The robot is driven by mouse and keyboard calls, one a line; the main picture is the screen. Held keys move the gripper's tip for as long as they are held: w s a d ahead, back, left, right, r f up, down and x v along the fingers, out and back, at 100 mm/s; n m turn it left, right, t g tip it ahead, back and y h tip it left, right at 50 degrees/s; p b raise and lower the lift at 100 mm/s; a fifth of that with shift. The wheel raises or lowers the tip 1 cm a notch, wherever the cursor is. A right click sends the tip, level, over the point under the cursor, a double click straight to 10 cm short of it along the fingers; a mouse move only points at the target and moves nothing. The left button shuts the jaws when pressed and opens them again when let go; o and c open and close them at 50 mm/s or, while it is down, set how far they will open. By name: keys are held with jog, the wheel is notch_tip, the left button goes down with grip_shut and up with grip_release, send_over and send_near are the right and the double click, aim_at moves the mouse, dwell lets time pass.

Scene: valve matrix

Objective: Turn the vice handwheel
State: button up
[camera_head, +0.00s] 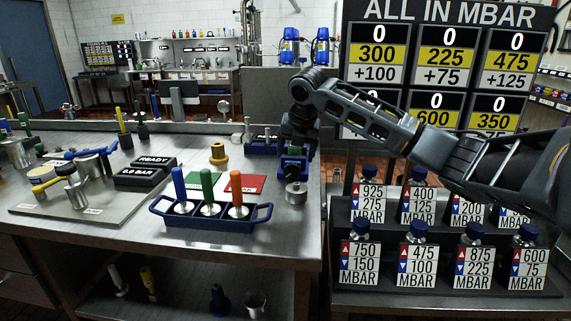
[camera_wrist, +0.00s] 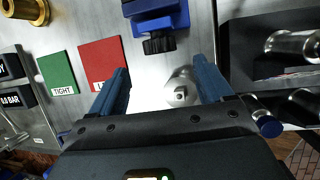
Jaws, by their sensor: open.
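The blue vice (camera_wrist: 155,18) stands at the top of the wrist view, cut off by the frame edge. A black ridged handwheel (camera_wrist: 158,43) is on its near end. My gripper (camera_wrist: 161,68) is open and empty, its two blue fingers apart and pointing toward the vice side. The handwheel lies beyond the fingertips, and no contact shows. A round silver piece (camera_wrist: 182,88) shows between the fingers, nearer the right one; it also shows in the head view (camera_head: 296,193). In the head view, blue parts overlap below my wrist, and I cannot separate vice from fingers.
A green card marked TIGHT (camera_wrist: 58,73) and a red card (camera_wrist: 101,60) lie left of the vice. A blue rack (camera_head: 210,222) with colored-handled tools stands in front of them. A brass piece (camera_head: 219,153) is behind. A bottle rack (camera_head: 345,215) stands at the right.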

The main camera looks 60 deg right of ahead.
aim_at(293, 168)
jog(key=x, duration=0.7)
jog(key=shift+w+d+f+p, duration=0.1)
jog(key=shift+f+p, duration=0.2)
jog(key=c, duration=1.1)
